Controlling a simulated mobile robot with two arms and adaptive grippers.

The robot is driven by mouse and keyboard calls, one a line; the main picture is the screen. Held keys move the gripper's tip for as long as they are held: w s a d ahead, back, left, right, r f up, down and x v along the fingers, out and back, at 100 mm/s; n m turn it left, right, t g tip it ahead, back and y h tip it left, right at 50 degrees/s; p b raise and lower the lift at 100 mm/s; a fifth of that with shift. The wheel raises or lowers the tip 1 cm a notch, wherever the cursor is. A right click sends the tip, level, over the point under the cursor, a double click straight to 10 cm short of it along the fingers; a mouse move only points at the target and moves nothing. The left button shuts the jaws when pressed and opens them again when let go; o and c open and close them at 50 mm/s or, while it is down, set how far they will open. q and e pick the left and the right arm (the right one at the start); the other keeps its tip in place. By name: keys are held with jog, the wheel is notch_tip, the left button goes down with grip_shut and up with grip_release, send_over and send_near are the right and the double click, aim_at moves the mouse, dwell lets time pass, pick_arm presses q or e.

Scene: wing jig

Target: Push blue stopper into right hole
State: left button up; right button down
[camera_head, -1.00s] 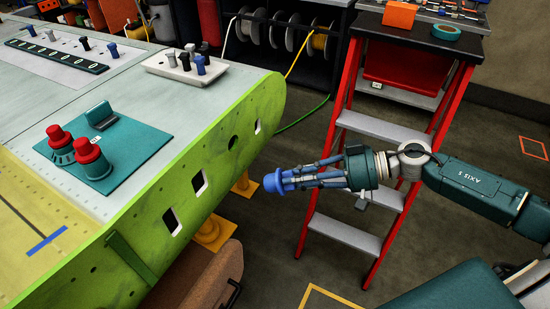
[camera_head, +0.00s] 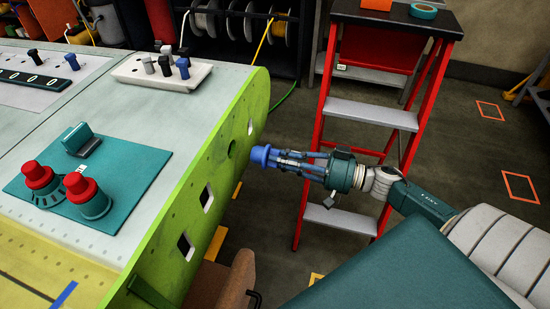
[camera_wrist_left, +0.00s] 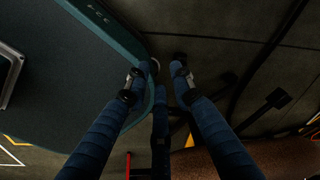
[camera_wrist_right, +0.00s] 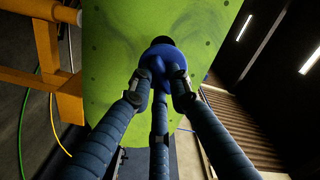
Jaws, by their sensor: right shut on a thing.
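The blue stopper (camera_head: 262,155) is held at the tips of my right gripper (camera_head: 276,159). It points left at the green panel of the wing jig (camera_head: 222,165). In the head view it is close to the panel's edge face, near a dark round hole (camera_head: 232,148). In the right wrist view the blue stopper (camera_wrist_right: 166,60) sits between the fingers of my right gripper (camera_wrist_right: 163,78), with a dark round spot (camera_wrist_right: 163,41) just beyond it on the green panel. I cannot tell whether they touch. My left gripper (camera_wrist_left: 165,66) is empty, its fingers apart, over the floor.
Squarish openings (camera_head: 206,197) also pierce the panel. A white block with several stoppers (camera_head: 160,72) and a teal plate with two red-capped pieces (camera_head: 85,190) lie on the wing. A red stepladder (camera_head: 370,113) stands behind my right arm.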

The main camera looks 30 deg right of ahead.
aim_at(262, 155)
jog(key=shift+w+a+b, duration=0.45)
jog(key=shift+w, duration=0.05)
jog(key=shift+b+x, duration=0.4)
jog(key=shift+x, duration=0.6)
jog(key=shift+w+a, duration=0.25)
jog(key=shift+w+a+b, duration=0.3)
jog(key=shift+b, duration=0.05)
jog(key=shift+w+a, duration=0.1)
jog(key=shift+w, duration=0.05)
pick_arm(q)
jog(key=s+d+f, duration=0.2)
jog(key=f, duration=0.1)
jog(key=shift+s, duration=0.25)
jog(key=shift+r, duration=0.15)
